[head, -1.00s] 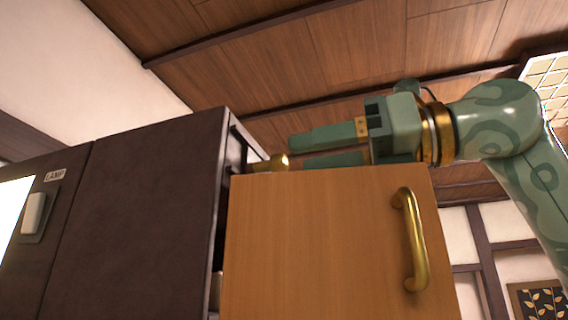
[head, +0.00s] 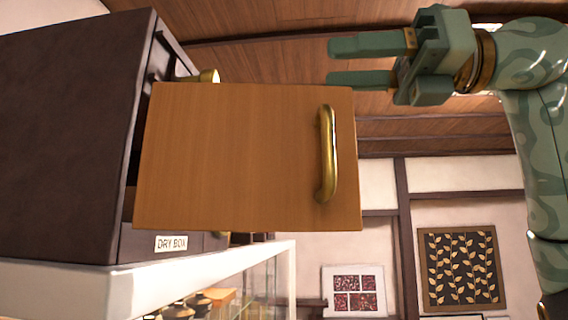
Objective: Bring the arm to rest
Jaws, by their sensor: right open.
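My right gripper (head: 333,63) is at the upper right, its green fingers pointing left. The fingers are apart with nothing between them. It is above and behind the top right edge of a wooden door (head: 240,150), apart from the brass handle (head: 327,153). The door stands open from a dark cabinet (head: 70,140) labelled DRY BOX. My left gripper is not in view.
A brass knob (head: 208,76) shows just above the door's top edge. Below is a white-framed glass case (head: 270,252) with several small items inside. Framed pictures (head: 461,268) hang on the wall at the lower right. The space right of the door is free.

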